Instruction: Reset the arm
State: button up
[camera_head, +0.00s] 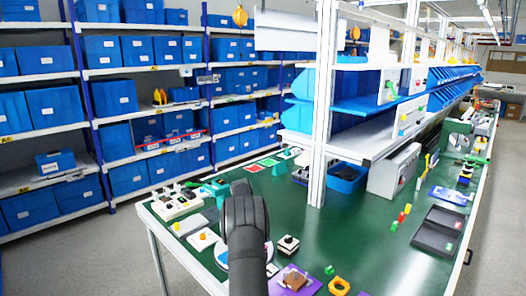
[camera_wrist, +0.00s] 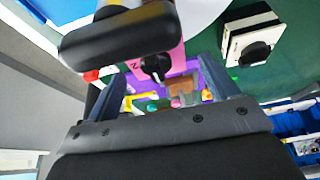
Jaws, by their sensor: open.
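A white box with a black rotary knob (camera_head: 288,244) stands on the green table just right of my dark arm in the head view. A white box with a black knob (camera_wrist: 253,43) also shows at the upper right of the wrist view. A pink block with a small black knob (camera_wrist: 157,66) shows between the fingers of my gripper (camera_wrist: 160,85), beyond the tips or below them; I cannot tell how far. The fingers are apart and nothing is visibly held. My arm hides the fingertips in the head view. A dark rounded piece covers part of the pink block in the wrist view.
The green table (camera_head: 375,245) holds a purple plate with a brown block (camera_head: 295,279), a yellow ring (camera_head: 339,286), white switch boxes (camera_head: 176,203) and a black tray (camera_head: 437,231). A white post (camera_head: 322,110) rises behind my arm. The table's middle right is fairly clear.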

jog(key=s+d+r, duration=0.6)
jog(key=d+r, duration=0.1)
jog(key=d, duration=0.3)
jog(key=s+d+f+n+t, duration=0.1)
jog(key=d+n+t, duration=0.2)
jog(key=d+n, duration=0.5)
jog(key=s+d+f+n+t, duration=0.2)
jog(key=d+n+t, duration=0.1)
jog(key=d+n, duration=0.6)
jog(key=shift+s+d+n, duration=0.3)
